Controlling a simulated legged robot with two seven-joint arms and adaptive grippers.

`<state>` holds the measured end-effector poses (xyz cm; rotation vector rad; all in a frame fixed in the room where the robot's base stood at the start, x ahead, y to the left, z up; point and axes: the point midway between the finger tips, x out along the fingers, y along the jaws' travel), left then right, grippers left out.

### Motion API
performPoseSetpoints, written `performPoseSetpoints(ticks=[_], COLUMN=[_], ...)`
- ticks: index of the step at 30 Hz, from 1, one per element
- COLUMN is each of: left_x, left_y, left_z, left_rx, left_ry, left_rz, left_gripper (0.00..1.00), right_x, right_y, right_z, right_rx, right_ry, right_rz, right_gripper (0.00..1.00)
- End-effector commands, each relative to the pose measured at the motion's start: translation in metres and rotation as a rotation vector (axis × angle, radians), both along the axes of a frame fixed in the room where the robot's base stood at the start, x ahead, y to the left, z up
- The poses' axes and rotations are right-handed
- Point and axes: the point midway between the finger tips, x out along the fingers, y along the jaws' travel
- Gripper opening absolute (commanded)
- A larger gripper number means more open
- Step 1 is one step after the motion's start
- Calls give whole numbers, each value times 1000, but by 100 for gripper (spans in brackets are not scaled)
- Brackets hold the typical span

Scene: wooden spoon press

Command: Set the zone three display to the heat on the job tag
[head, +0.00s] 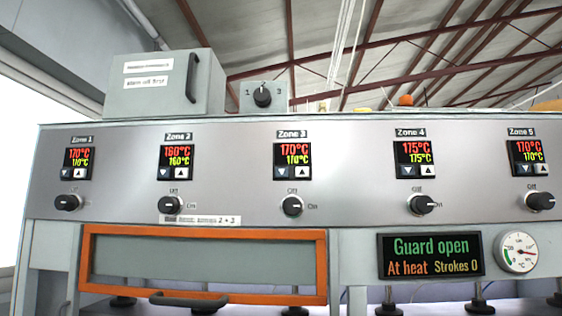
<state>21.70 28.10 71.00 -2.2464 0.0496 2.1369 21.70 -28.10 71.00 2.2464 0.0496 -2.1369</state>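The zone three display (293,155) is in the middle of the panel in the head view. Its red upper figure reads 170°C; the small green figure below looks like 170 or 110°C. Under the figures are a down button (282,172) and an up button (304,172). The zone three knob (292,206) is below, marked Off above and On at right. I cannot make out a job tag with a readable heat. Neither of my grippers is in view.
Similar displays for zone two (177,155) and zone four (415,151) flank it. A grey box (160,90) and a 1-3 selector switch (263,96) stand on top. Below are an orange-framed guard (205,232) and a screen (430,256) reading "Guard open, At heat, Strokes 0".

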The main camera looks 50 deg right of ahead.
Motion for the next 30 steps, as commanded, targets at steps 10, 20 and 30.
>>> performPoseSetpoints(ticks=[10, 20, 30], left_x=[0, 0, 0], left_y=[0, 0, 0], left_z=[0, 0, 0], left_rx=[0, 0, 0], left_ry=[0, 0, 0], left_rz=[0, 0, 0], left_gripper=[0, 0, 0], right_x=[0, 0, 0], right_y=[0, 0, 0], right_z=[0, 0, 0], right_rx=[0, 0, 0], right_ry=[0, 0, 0], right_rz=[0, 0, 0], right_gripper=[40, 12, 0])
